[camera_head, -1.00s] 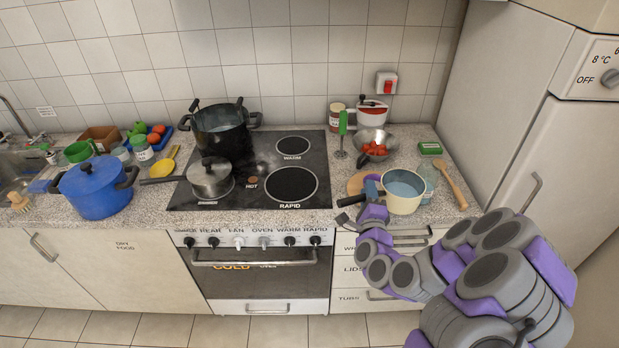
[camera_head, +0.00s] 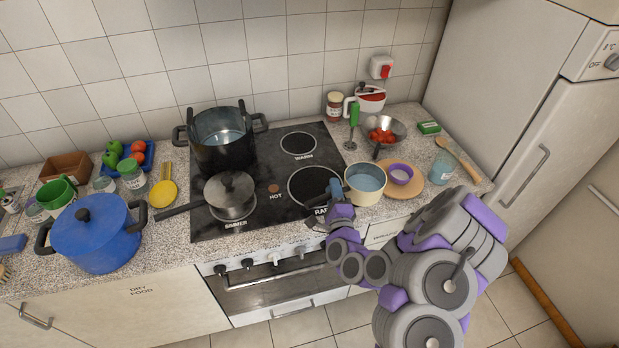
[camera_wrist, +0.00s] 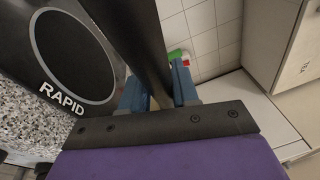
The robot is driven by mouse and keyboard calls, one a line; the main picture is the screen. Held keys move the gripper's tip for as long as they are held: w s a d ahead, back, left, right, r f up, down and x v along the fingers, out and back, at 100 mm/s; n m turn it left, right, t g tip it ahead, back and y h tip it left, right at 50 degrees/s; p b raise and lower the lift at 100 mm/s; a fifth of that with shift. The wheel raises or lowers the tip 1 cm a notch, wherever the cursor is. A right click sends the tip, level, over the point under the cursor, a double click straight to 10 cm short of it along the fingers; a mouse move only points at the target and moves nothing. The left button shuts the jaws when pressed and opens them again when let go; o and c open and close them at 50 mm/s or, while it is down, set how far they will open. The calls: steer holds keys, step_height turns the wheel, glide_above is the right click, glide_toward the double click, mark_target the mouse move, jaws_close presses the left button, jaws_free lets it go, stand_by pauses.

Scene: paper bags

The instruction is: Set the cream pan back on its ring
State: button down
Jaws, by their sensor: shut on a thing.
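The cream pan (camera_head: 365,186), blue-grey inside, is upright at the right edge of the hob, beside the bare RAPID ring (camera_head: 305,187). It overlaps the counter in the head view; its exact height is hard to tell. My gripper (camera_head: 335,188) is shut on the pan's dark handle, left of the pan and in front of the ring. In the wrist view the dark handle (camera_wrist: 138,40) runs between my blue fingers (camera_wrist: 158,92), and the RAPID ring (camera_wrist: 75,55) lies empty to the left. The pan's body is not clear there.
A grey lidded pan (camera_head: 230,195) stands on SIMMER and a black pot (camera_head: 222,138) behind it. The WARM ring (camera_head: 298,144) is bare. Right of the pan are a wooden board (camera_head: 412,190) with a purple bowl (camera_head: 401,173), a metal bowl (camera_head: 394,128) and a jar (camera_head: 441,172).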

steer(key=shift+n+y, duration=0.3)
steer(key=shift+y, duration=0.2)
steer(key=s+a+p, duration=0.3)
steer(key=s, duration=0.1)
steer(key=shift+f, duration=0.35)
steer(key=shift+s+a+f, duration=0.1)
steer(key=shift+s+a, duration=0.15)
steer(key=shift+a, duration=0.05)
steer(key=w+a+f+b, duration=0.1)
steer(key=w+a+b, duration=0.4)
steer(key=b, duration=1)
steer(key=shift+w+a+f, duration=0.15)
steer(key=shift+w+a, duration=0.2)
steer(key=shift+w, duration=0.25)
steer(key=shift+b, duration=0.6)
